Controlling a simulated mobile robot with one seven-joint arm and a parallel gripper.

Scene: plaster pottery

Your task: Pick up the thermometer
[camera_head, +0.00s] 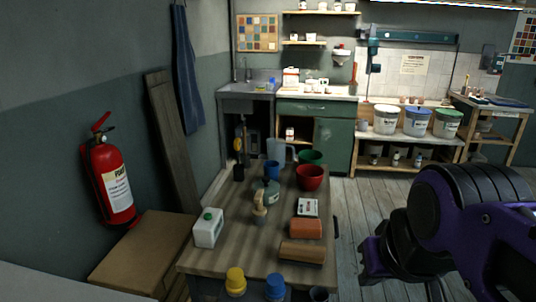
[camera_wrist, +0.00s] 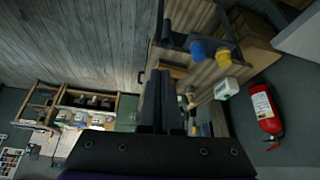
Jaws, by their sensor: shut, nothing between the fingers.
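I cannot make out a thermometer for certain in either view. A small white item with a dark face (camera_head: 307,207) lies on the wooden worktable (camera_head: 250,254), beyond an orange-brown block (camera_head: 306,229); it is too small to identify. My gripper shows in the wrist view (camera_wrist: 163,74) with its two dark fingers together and nothing between them. It is apart from the tabletop. In the head view my purple arm is at the right, clear of the table, and the fingertips cannot be made out.
Wooden floor right is clear.

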